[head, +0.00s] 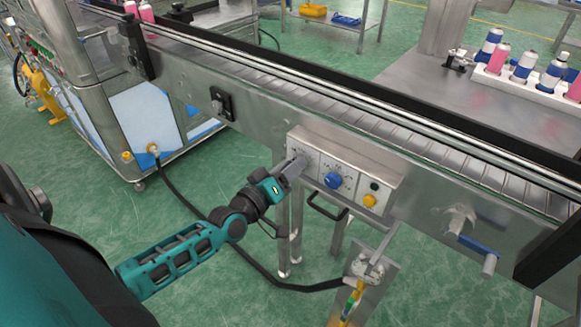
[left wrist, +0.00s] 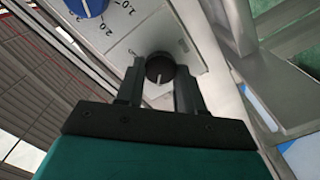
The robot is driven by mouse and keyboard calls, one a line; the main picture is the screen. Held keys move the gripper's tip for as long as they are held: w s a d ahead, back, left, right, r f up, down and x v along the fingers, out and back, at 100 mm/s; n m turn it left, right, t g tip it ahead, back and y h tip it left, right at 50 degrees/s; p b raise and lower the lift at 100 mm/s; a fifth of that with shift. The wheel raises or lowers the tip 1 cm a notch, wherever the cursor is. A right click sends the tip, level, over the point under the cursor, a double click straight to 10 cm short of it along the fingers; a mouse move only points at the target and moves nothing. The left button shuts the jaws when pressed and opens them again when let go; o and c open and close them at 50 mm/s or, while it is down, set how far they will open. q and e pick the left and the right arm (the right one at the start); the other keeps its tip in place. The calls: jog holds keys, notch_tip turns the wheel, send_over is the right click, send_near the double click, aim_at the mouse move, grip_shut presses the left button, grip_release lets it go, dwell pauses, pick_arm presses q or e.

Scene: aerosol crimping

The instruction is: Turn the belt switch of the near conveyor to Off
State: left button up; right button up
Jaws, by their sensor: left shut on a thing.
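The near conveyor (head: 400,125) runs diagonally across the head view. A grey control box (head: 352,155) is fixed to its side. My left gripper (head: 293,168) reaches the left end of this box. In the left wrist view, its two fingers (left wrist: 160,85) are closed on either side of a dark round knob (left wrist: 160,68) with a pale pointer line, the belt switch. The pointer's setting cannot be read, as the labels around it are too small or covered. The blue dial (head: 333,180) sits beside it and also shows in the left wrist view (left wrist: 95,5). My right gripper is out of view.
A yellow button (head: 370,200) is at the box's right end. A black handle (head: 327,207) is below the box. A blue-handled crank (head: 478,248) projects from the conveyor at right. A white rack (head: 540,85) holds several cans.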

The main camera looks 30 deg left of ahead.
pick_arm(q)
jog(key=shift+n, duration=0.6)
jog(key=o, duration=1)
jog(key=shift+o, duration=0.2)
jog(key=s+a, duration=0.1)
jog(key=s, duration=1.2)
jog(key=shift+w, duration=0.1)
